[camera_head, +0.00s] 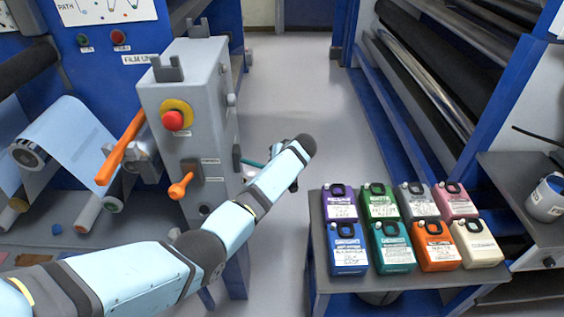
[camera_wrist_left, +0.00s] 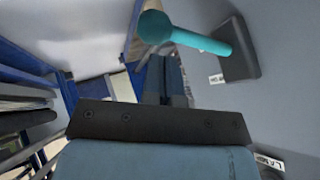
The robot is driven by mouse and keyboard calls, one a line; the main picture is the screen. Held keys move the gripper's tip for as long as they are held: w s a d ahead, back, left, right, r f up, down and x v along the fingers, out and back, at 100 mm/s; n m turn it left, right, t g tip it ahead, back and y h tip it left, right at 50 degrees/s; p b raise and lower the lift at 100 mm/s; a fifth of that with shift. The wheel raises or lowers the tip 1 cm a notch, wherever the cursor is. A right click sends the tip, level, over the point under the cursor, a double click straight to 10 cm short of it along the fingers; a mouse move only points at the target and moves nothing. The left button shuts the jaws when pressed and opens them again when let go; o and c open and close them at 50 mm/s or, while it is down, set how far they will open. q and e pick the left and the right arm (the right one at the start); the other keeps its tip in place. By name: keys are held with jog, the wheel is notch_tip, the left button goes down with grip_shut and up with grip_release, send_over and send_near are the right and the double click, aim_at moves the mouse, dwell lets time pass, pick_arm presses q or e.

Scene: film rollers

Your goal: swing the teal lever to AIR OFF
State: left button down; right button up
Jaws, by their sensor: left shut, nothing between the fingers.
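The teal lever (camera_head: 252,163) sticks out from the right side of the grey machine cabinet (camera_head: 185,85), mostly behind my left arm in the head view. In the left wrist view the lever (camera_wrist_left: 200,40) runs from a dark mount (camera_wrist_left: 238,52) on the grey panel to a round knob at its left end. My left gripper (camera_wrist_left: 160,120) shows there as a dark bar, shut and empty, below the lever and apart from it in the picture. My right gripper is not in view.
Several coloured canisters (camera_head: 394,247) stand on a side table (camera_head: 320,275). The aisle floor (camera_head: 290,85) is clear.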

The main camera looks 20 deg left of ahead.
pick_arm(q)
jog(key=f, duration=0.1)
jog(key=f+b, duration=0.1)
jog(key=f+y+b, duration=0.1)
jog(key=shift+s+a, duration=0.15)
jog(key=shift+a, duration=0.15)
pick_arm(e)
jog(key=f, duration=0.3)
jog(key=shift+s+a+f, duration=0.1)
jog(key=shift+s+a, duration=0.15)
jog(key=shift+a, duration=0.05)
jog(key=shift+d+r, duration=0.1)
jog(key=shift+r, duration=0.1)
